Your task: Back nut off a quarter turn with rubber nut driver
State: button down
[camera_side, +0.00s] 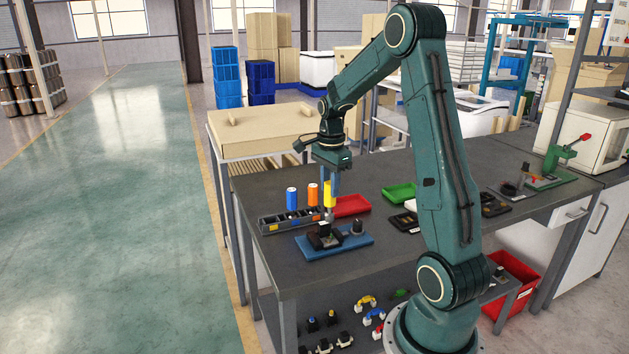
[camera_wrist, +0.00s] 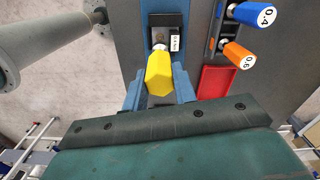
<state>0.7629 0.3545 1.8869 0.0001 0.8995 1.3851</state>
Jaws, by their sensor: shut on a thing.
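My gripper (camera_side: 331,184) is shut on a yellow-handled driver (camera_side: 329,197), which hangs upright above the bench. In the wrist view the yellow handle (camera_wrist: 158,77) sits between my blue fingers (camera_wrist: 159,92). Its shaft end points at a black block with a small white label on the blue fixture plate (camera_side: 362,241). I cannot tell whether the tip touches anything, and the nut is not clearly visible. A blue-handled driver (camera_side: 292,198) marked 0.4 (camera_wrist: 262,15) and an orange-handled driver (camera_side: 313,193) marked 0.6 (camera_wrist: 242,58) stand in the dark rack (camera_side: 272,227).
A red tray (camera_side: 351,206) lies just behind the held driver, and a green tray (camera_side: 399,192) is farther right. A black knob-like part (camera_side: 357,228) stands on the fixture plate. A green clamp device (camera_side: 556,160) sits at the bench's far right. The bench's front left corner is clear.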

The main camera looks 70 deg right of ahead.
aim_at(329, 206)
jog(key=shift+f, duration=0.1)
jog(key=shift+f, duration=2.25)
jog(key=shift+f, duration=1.1)
dwell(1.2)
jog(key=shift+n, duration=0.9)
